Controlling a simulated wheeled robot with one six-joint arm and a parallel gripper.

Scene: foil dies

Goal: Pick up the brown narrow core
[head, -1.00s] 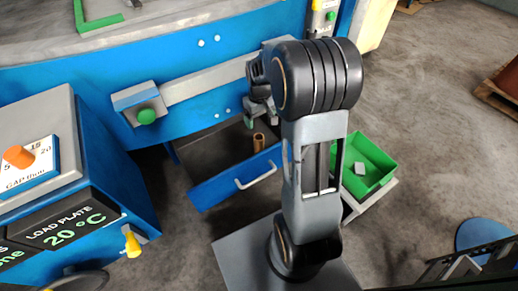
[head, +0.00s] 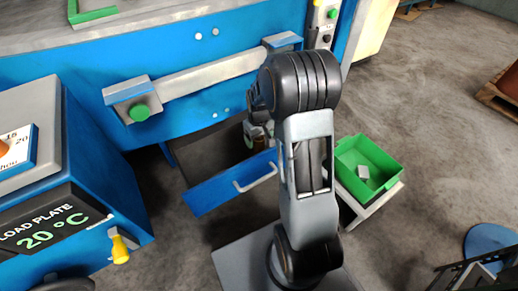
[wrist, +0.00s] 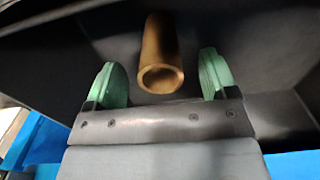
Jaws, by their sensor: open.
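The brown narrow core (wrist: 160,55) is a hollow tube. In the wrist view it lies between the two green fingers of my gripper (wrist: 163,82), with a gap on each side. The gripper is open and not touching the core that I can see. My arm hides most of the gripper there.
A green bin (head: 367,156) holding a small grey block (head: 363,172) stands right of my arm. The blue machine (head: 200,60) with its grey bar (head: 210,75) rises behind the drawer. A blue cabinet with a temperature sign (head: 45,230) stands at left.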

